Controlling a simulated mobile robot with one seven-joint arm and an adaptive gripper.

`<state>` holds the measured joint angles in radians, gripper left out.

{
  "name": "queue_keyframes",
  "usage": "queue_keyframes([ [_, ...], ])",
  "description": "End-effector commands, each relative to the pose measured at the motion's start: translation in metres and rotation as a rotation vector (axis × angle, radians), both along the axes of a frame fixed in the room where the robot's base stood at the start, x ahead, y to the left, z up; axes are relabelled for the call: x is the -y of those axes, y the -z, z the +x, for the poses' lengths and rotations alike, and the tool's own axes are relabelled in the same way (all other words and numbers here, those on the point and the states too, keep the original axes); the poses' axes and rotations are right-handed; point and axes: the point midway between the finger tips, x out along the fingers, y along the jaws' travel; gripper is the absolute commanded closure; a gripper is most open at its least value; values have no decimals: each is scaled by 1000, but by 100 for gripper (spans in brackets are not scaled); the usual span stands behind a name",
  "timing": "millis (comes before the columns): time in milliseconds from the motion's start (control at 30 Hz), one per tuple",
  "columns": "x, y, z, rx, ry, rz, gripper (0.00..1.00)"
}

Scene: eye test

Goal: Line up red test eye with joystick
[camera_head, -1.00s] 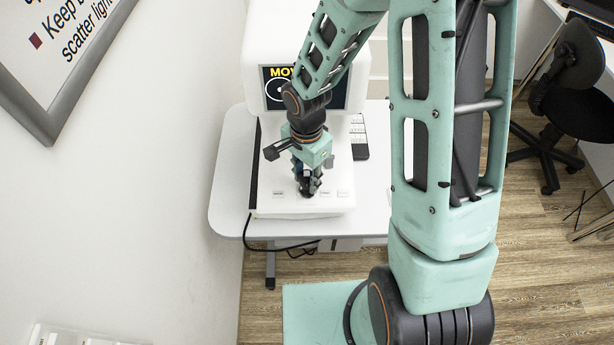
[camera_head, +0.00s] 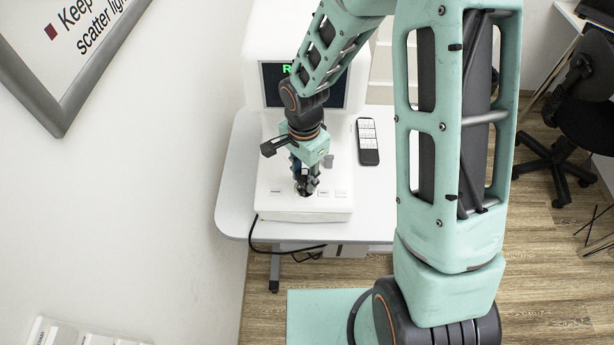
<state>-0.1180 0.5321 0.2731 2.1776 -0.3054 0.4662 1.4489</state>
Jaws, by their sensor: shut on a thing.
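The eye-test machine (camera_head: 275,198) is a white device with a wide base on a white table. Its dark screen (camera_head: 334,92) shows green letters beginning with R at the top; my arm hides the rest of the text. My gripper (camera_head: 306,186) points down over the machine's base, shut on the joystick, which its fingers mostly hide. No red test eye shows in this view; my arm covers part of the screen.
A black remote-like panel with white keys (camera_head: 368,142) lies right of the machine on the table (camera_head: 232,205). A black cable (camera_head: 285,248) hangs at the front edge. A black office chair (camera_head: 570,130) stands at right. A framed sign (camera_head: 60,90) hangs on the left wall.

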Motion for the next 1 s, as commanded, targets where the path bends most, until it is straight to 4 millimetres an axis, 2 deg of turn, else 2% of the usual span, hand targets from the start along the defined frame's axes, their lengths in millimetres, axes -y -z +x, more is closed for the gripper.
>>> queue_keyframes([
  [367,0,-1,2,4,0,1,96],
  [400,0,-1,2,4,0,1,70],
  [567,0,-1,1,3,0,0,52],
  [867,1,-1,0,1,0,-1,51],
  [1000,1,-11,1,4,0,-1,51],
])
